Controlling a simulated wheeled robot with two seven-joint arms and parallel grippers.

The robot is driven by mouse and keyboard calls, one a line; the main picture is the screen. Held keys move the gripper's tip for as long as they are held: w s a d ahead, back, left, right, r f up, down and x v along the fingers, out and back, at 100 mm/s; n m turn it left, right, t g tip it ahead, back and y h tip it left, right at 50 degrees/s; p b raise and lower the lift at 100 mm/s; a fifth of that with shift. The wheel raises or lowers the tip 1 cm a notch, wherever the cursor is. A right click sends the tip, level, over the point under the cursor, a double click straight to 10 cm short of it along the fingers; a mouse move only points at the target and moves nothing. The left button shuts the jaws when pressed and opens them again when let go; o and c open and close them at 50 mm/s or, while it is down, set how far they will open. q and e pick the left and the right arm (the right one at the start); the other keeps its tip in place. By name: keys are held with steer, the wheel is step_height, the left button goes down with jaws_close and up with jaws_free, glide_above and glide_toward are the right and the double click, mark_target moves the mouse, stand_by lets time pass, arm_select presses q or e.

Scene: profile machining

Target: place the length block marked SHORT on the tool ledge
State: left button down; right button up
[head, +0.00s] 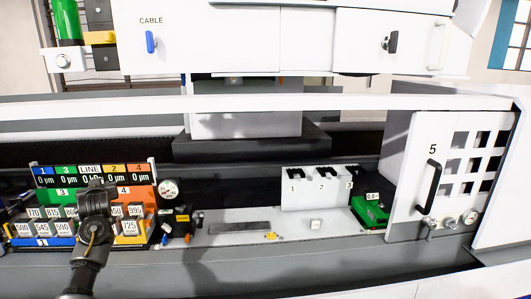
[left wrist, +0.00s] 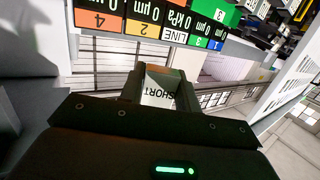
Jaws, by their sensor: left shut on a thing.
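The block marked SHORT (left wrist: 158,88) sits between the fingers of my left gripper (left wrist: 160,76) in the left wrist view. Its pale face shows the word upside down. My left gripper (head: 95,190) is shut on it, in front of the coloured block rack (head: 146,195) in the head view. In that view the gripper hides the block. A long grey ledge (head: 245,215), which looks like the tool ledge, runs to the right of the rack. My right gripper is in neither view.
Several numbered blocks stand in the rack. A dial gauge (head: 168,189) and dark tools (head: 183,220) are beside it. A white numbered fixture (head: 316,198) and a green device (head: 370,212) stand further right.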

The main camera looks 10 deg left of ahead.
arm_select(q)
step_height(320, 180, down, 8)
steer(key=w+d+m+t+h, duration=0.1)
steer(key=d+m+t+h, duration=0.1)
steer(key=d+h, duration=0.1)
steer(key=d+f+m+t+h, duration=0.1)
steer(key=d+f+m+h, duration=0.2)
steer(key=d, duration=0.9)
steer(key=d+f+m+t+h, duration=0.2)
steer(key=d+f, duration=0.3)
steer(key=d, duration=0.7)
steer(key=s+d+r+m+h, duration=0.1)
steer(key=s+d+h, duration=0.1)
steer(key=s+d, duration=0.35)
steer(key=s+d+m+h, duration=0.1)
steer(key=s+d, duration=0.1)
steer(key=d, duration=0.7)
steer(key=s+d+r, duration=0.7)
steer(key=s+d, duration=0.1)
steer(key=s, duration=0.3)
step_height(320, 180, down, 10)
steer(key=b, duration=1)
steer(key=shift+a+f+h, duration=0.15)
steer(key=shift+f+h, duration=0.1)
steer(key=shift+h, duration=0.05)
